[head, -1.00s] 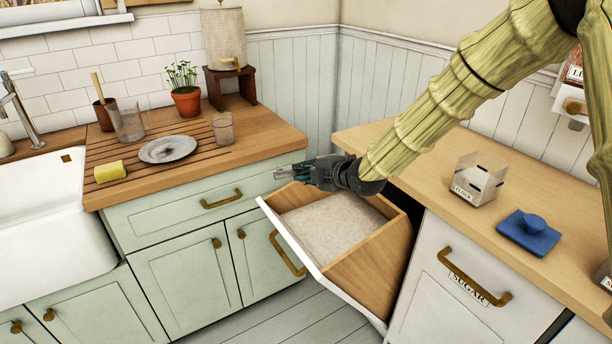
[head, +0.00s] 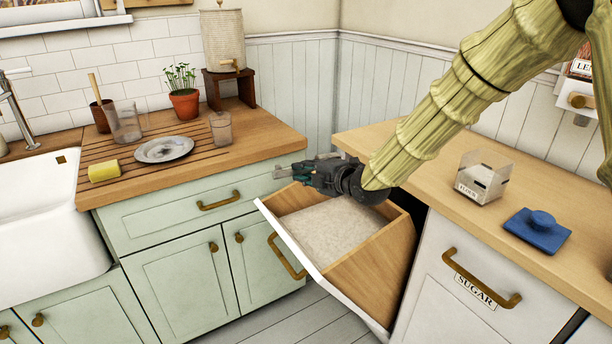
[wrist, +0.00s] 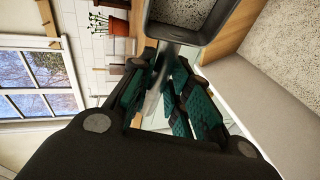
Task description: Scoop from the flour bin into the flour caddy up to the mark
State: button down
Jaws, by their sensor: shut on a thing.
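My gripper (head: 290,172) is shut on a scoop's handle (wrist: 152,104). It is over the far left side of the pulled-out flour bin (head: 368,274). In the wrist view the scoop's dark-rimmed bowl (wrist: 196,36) is beyond the fingers. Its inside looks grey and speckled; I cannot tell whether that is flour. In the head view the gripper hides the bowl. Pale flour (head: 330,231) fills the lower part of the bin. The clear flour caddy (head: 484,178), labelled FLOUR, stands open on the right counter. I cannot make out its mark or any flour in it.
The closed sugar drawer (head: 465,300) is below. The left counter holds a plate (head: 164,149), glasses, a sponge (head: 104,172) and a potted plant (head: 184,104).

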jog(key=shift+s+d+f+n+t+y+b, duration=0.2)
jog(key=shift+t+y+b, duration=0.3)
jog(key=shift+b, duration=1.95)
jog(key=shift+s+f+n+t+y+b, duration=0.15)
jog(key=shift+n+t+y+b, duration=0.35)
jog(key=shift+b, duration=1.95)
jog(key=shift+r+m+p, duration=0.3)
jog(key=shift+r+p, duration=0.35)
jog(key=shift+p, duration=0.5)
jog(key=h+p, duration=0.1)
jog(key=p, duration=0.1)
jog(key=shift+r+g+p, duration=0.2)
jog(key=shift+g+p, duration=0.2)
jog(key=p, duration=0.2)
jog(key=shift+r+m+g+h+p, duration=0.15)
jog(key=shift+m+g+h+p, duration=0.15)
jog(key=shift+g, duration=0.1)
jog(key=shift+p, duration=0.45)
jog(key=r+g+h+p, duration=0.1)
jog(key=p, duration=0.4)
jog(key=shift+m, duration=0.3)
jog(key=g+p, duration=0.1)
jog(key=p, duration=0.2)
jog(key=shift+r, duration=0.1)
jog(key=shift+h+p, duration=0.3)
jog(key=shift+p, duration=0.4)
